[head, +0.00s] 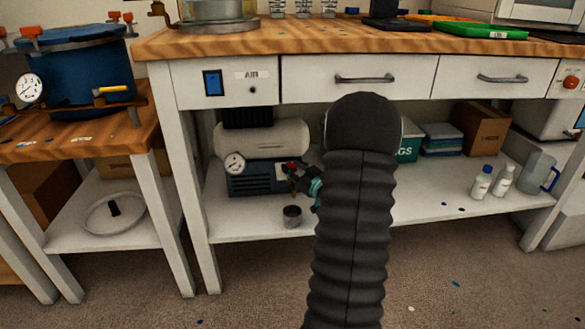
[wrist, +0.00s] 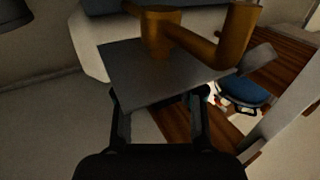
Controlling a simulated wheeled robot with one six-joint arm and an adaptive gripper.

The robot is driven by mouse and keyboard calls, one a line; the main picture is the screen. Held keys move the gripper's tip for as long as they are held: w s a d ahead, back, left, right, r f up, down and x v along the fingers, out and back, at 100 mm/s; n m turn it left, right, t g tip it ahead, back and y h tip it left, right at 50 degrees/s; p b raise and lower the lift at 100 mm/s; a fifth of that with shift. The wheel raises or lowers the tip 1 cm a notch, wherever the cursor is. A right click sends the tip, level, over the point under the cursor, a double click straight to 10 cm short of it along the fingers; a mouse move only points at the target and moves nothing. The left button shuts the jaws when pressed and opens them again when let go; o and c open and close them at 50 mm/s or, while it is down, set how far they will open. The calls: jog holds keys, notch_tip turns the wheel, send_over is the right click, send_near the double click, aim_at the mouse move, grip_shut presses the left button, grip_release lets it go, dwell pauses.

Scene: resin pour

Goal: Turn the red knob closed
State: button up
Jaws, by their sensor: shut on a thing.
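The red knob (head: 291,166) shows as a small red spot on the front of the air compressor (head: 262,182), right of its round gauge, under the bench. My gripper (head: 305,178), partly hidden behind my arm, reaches the knob from the right and is shut on it. In the wrist view, my gripper's two fingers (wrist: 160,110) run up under a flat grey plate, with a brass pipe fitting (wrist: 190,38) above it. The knob cannot be made out there, and the fingertips are hidden. How far the knob is turned cannot be told.
A small dark cup (head: 292,215) stands on the lower shelf (head: 425,212) below the knob. A green box (head: 407,142), white bottles (head: 481,182) and a jug (head: 538,172) stand further right. The bench top (head: 330,40) and drawers overhang the compressor. A blue pot (head: 80,70) stands left.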

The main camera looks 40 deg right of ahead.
jog(key=n+y, duration=0.2)
jog(key=n+g+y+p, duration=0.1)
jog(key=y, duration=0.2)
jog(key=d+n+y+p, duration=0.1)
jog(key=n+y, duration=0.1)
jog(key=y, duration=0.1)
jog(key=shift+w+r+n+g, duration=0.1)
jog(key=shift+n+g, duration=0.2)
jog(key=shift+y, duration=0.3)
jog(key=o, duration=1.1)
jog(key=shift+a, duration=0.1)
jog(key=shift+o, duration=0.2)
jog(key=v, duration=1.2)
